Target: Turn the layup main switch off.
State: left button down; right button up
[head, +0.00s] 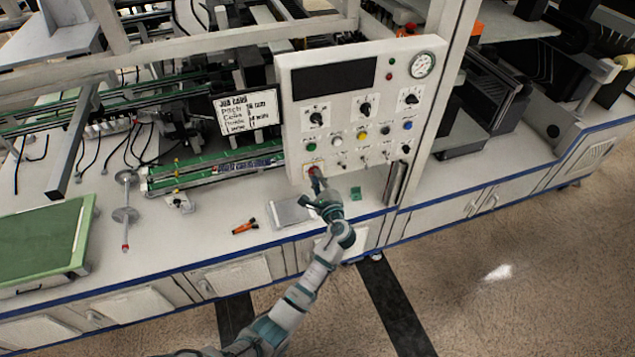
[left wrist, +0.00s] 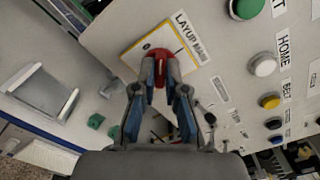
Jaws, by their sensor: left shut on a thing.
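The layup main switch is a red rotary knob (left wrist: 158,56) on a yellow-edged white plate (left wrist: 140,50), beside a label reading "LAYUP MAIN" (left wrist: 190,38). In the head view the switch (head: 312,169) sits at the lower left corner of the control panel (head: 294,120). My left gripper (head: 315,179) is shut on the red knob; in the left wrist view its two fingertips (left wrist: 160,76) close around it from both sides. The fingers hide part of the knob, so I cannot tell its turned position. My right gripper is not in view.
Other buttons and knobs, such as a green button (left wrist: 245,8) and a white button (left wrist: 263,64), lie right of the switch. A grey metal plate (head: 289,212) and an orange-handled tool (head: 245,227) lie on the bench below. A job card (head: 246,112) stands left of the panel.

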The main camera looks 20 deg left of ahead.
pick_arm(q)
jog(key=shift+f+n+b, duration=0.2)
jog(key=shift+n+b, duration=1.2)
jog(key=shift+n, duration=0.55)
jog(key=shift+f+n+b, duration=0.15)
jog(key=shift+n+b, duration=1.25)
jog(key=shift+n, duration=0.55)
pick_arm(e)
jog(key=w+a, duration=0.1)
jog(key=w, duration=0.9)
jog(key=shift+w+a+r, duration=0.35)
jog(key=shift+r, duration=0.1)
pick_arm(q)
jog(key=c, duration=1.3)
grip_release()
jog(key=shift+o, duration=0.4)
jog(key=shift+r, duration=0.1)
jog(key=shift+s, duration=0.1)
